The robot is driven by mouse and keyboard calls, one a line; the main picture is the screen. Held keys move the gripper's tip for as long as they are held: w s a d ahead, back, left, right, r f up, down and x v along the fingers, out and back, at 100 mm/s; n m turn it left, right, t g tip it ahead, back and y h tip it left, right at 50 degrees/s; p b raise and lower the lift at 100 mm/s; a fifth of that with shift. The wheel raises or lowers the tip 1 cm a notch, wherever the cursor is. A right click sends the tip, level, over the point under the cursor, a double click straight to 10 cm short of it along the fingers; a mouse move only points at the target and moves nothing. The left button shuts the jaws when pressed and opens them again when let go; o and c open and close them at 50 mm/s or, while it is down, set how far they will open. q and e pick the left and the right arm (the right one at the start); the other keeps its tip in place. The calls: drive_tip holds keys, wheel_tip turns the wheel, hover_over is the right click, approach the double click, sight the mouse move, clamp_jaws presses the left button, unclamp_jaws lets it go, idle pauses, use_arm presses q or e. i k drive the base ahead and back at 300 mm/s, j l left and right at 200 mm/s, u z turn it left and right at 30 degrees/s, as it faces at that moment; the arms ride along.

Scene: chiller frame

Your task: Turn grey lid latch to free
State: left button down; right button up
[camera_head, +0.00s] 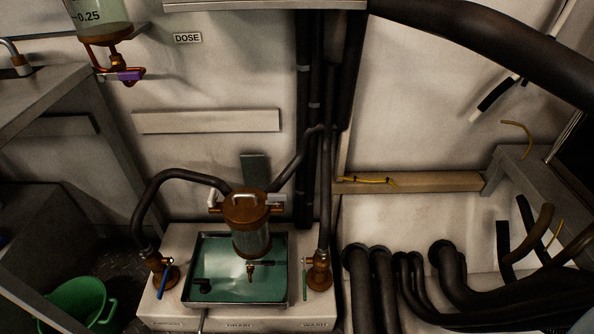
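A copper-capped clear vessel (250,240) stands above a green-bottomed tray in the lower middle of the head view. Its brown lid (246,206) has a pale loop handle (245,197) on top. A small light grey lever (212,200) stands roughly upright at the lid's left side and looks like the grey lid latch. Another small pale part (278,197) shows at the lid's right side. The parts are too small to tell whether the latch is engaged. Neither of my grippers is in view, and nothing is touching the vessel.
The tray (238,304) sits on a white base, with a blue-handled valve (161,284) left and a green-handled valve (305,284) right. Black hoses (165,177) arch around the vessel. A green bucket (80,303) is lower left; thick pipes (380,290) crowd the lower right.

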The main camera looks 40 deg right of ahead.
sight(273, 199)
drive_tip(key=z, duration=1)
